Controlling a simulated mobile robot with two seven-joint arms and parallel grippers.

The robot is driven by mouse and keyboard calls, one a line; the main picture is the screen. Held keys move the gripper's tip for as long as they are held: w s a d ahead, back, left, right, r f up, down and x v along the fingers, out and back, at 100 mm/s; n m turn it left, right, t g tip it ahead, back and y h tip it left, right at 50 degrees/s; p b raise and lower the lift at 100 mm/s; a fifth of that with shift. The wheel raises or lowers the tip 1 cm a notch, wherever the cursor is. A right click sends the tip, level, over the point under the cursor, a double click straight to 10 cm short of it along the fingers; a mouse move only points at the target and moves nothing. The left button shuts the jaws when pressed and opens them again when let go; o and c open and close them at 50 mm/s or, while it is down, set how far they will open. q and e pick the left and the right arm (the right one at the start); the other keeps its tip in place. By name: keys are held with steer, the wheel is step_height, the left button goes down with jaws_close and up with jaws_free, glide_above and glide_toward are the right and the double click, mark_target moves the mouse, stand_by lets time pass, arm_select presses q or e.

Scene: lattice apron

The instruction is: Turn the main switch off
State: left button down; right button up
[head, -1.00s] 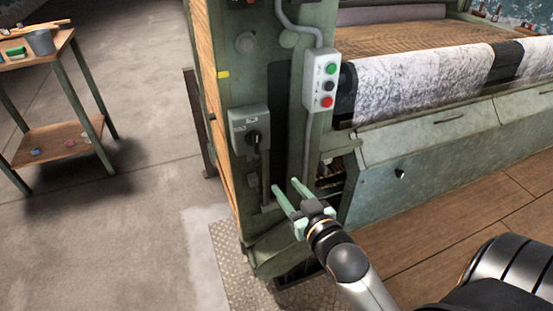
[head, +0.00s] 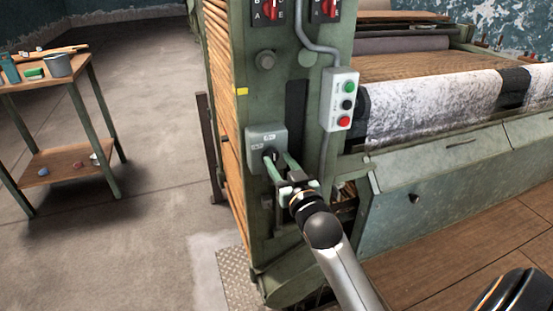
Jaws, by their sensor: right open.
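The main switch (head: 259,137) is a grey box with small labels and a black rotary knob, mounted on the green machine post. My right gripper (head: 277,158) is open, with its two pale green fingers reaching up to the lower front of the switch box, at the knob. The fingers partly hide the knob, so I cannot tell its exact angle or whether they touch it. My left gripper is not in view.
Two red rotary switches (head: 326,10) are above. The machine's grey-white cloth (head: 435,105) is at right. A wooden table (head: 52,80) stands at left, with open floor between.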

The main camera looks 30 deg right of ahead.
steer(key=shift+x, duration=1.15)
steer(key=shift+c, duration=0.3)
jaws_close()
